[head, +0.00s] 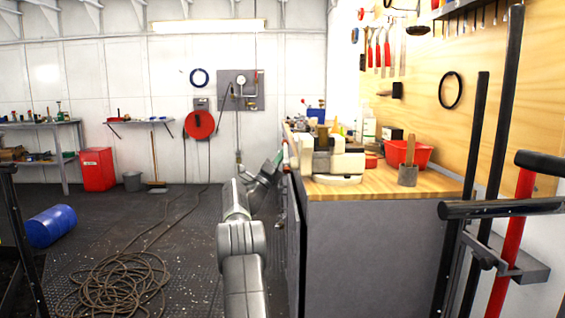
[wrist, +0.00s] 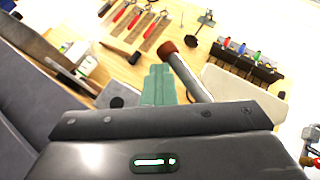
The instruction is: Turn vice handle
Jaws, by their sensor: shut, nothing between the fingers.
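The pale cream vice (head: 337,161) stands on the near end of the wooden workbench in the head view. Its handle shows in the wrist view as a grey bar (wrist: 187,76) with a dark red end knob; a cream surface, probably the vice body (wrist: 232,82), lies to its right. My gripper (head: 279,158) is at the left side of the vice in the head view. The lower part of the bar is hidden behind my gripper's body.
The workbench (head: 400,184) carries a red bin (head: 408,153), a grey mallet-like tool (head: 407,165) and bottles behind the vice. A rack with black and red bars (head: 510,210) stands at the right. Coiled rope (head: 122,285) lies on the floor at left.

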